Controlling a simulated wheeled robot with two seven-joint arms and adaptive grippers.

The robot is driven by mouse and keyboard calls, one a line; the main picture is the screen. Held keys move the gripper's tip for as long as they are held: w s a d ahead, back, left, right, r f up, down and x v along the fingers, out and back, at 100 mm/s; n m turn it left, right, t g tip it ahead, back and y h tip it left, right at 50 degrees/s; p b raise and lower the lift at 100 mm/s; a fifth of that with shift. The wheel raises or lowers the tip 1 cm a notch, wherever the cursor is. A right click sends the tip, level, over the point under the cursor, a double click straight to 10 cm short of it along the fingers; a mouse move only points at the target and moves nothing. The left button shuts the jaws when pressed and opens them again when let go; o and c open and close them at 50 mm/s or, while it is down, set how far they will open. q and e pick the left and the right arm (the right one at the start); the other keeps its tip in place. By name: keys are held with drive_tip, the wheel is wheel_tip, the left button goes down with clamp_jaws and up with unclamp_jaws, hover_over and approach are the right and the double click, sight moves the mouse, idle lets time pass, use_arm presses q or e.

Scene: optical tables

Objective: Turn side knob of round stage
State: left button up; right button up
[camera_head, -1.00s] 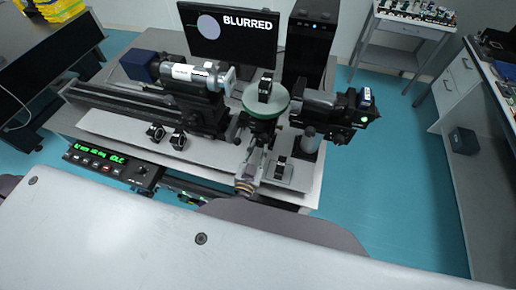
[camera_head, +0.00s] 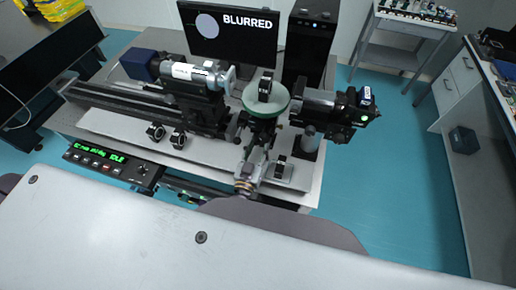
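The round stage (camera_head: 265,98) has a pale green disc top with a small black-framed part (camera_head: 265,87) standing on it. It sits on a dark mount between two optical units. My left gripper (camera_head: 255,140) is just below and in front of the stage, at the dark parts under its rim. The side knob cannot be made out among these dark parts. The gap between the fingers is too small and dark to judge, as is any contact with the knob. My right gripper is not in view.
A lens barrel unit (camera_head: 197,75) on a rail stands left of the stage, and a black camera unit (camera_head: 335,105) stands right. A monitor (camera_head: 230,33) behind reads "BLURRED". A controller (camera_head: 108,163) with green digits is at the front left. Small black mounts (camera_head: 165,135) stand on the table.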

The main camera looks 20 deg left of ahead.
use_arm(q)
drive_tip(key=shift+m, duration=0.4)
idle(0.5)
drive_tip(key=shift+m, duration=1.4)
drive_tip(key=shift+f+m+b, duration=0.15)
drive_tip(key=shift+m+b, duration=0.35)
drive_tip(key=shift+b, duration=0.15)
drive_tip(key=shift+m+b, duration=0.5)
drive_tip(key=shift+b, duration=0.9)
